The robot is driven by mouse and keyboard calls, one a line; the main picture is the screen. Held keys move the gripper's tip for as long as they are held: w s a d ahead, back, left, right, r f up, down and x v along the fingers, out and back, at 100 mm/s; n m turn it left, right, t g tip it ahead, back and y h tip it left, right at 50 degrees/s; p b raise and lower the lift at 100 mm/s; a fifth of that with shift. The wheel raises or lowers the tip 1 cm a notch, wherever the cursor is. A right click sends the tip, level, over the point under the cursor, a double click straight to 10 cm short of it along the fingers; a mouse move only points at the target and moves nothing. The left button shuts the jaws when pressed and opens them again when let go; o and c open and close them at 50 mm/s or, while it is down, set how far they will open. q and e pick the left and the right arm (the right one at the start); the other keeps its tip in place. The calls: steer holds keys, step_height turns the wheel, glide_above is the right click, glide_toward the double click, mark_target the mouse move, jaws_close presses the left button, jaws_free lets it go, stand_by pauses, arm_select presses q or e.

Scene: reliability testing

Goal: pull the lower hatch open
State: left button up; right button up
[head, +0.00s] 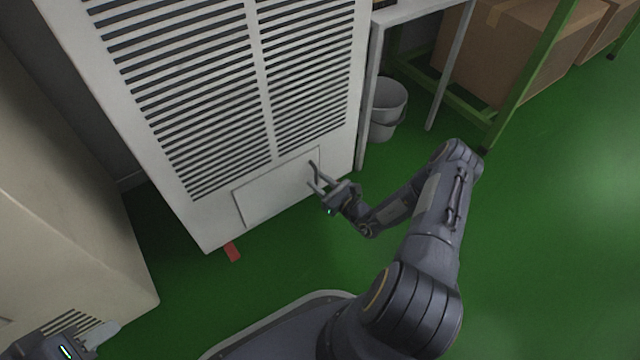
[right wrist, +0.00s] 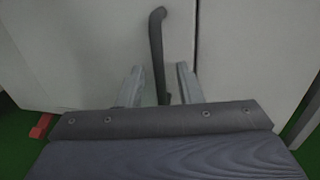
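The lower hatch (head: 275,192) is a pale rectangular panel low on the white louvred cabinet. It looks closed, flush with the cabinet front. Its dark handle (head: 314,170) is near its right end. In the right wrist view the handle (right wrist: 157,55) is an upright dark bar. My right gripper (head: 316,183) is open at the handle, with a finger on each side of the handle's lower part in the wrist view (right wrist: 160,85). I cannot tell whether the fingers touch it. My left gripper (head: 98,338) shows only in part at the lower left corner.
A beige cabinet (head: 60,190) stands at the left. A red piece (head: 231,251) lies on the green floor by the cabinet's base. A grey bucket (head: 387,108), a table and a green rack with cardboard boxes (head: 515,45) are at the right. The floor at right is clear.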

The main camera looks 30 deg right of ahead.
jaws_close()
stand_by(0.3)
